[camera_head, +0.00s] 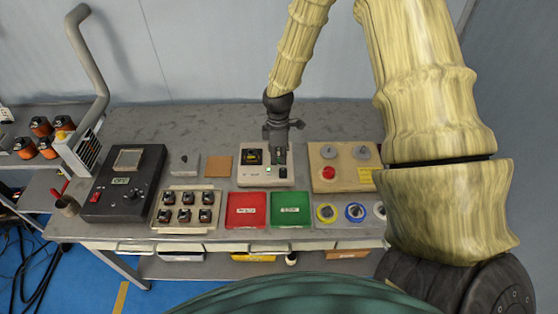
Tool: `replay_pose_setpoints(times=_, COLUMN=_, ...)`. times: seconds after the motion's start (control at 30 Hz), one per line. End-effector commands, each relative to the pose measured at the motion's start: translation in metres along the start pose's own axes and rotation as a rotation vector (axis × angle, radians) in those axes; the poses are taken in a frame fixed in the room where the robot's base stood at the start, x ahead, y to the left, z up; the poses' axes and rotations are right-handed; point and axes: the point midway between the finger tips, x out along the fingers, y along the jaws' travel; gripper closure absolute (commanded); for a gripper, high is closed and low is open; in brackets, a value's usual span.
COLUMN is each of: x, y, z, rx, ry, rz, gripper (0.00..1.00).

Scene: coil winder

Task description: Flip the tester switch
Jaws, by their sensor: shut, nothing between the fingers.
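A beige box (265,177), which looks like the tester, stands on the bench at picture centre. It has a small dark display or socket (252,156) at its upper left and a small green light (254,173). My gripper (279,151) points down over the right part of this box, shut and empty. The gripper covers some of the box's top, and I cannot make out the switch or tell whether the gripper touches it.
A dark box (143,190) with a red switch stands left. A fixture with several dark parts (163,224), a red tray (232,222) and a green tray (307,219) lie along the front. A tan panel (325,183) with a red button stands right, beside my arm.

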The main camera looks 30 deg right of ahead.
Motion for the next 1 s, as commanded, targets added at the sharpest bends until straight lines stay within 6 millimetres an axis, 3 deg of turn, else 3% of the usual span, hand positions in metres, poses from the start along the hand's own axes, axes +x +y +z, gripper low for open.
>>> replay_pose_setpoints(times=0.7, x=-0.068, y=-0.017, z=0.000, rx=0.000, ry=0.001, rz=0.001, gripper=1.00)
replay_pose_setpoints(times=1.0, x=-0.083, y=-0.022, z=0.000, rx=0.000, ry=0.000, rz=-0.001, gripper=1.00)
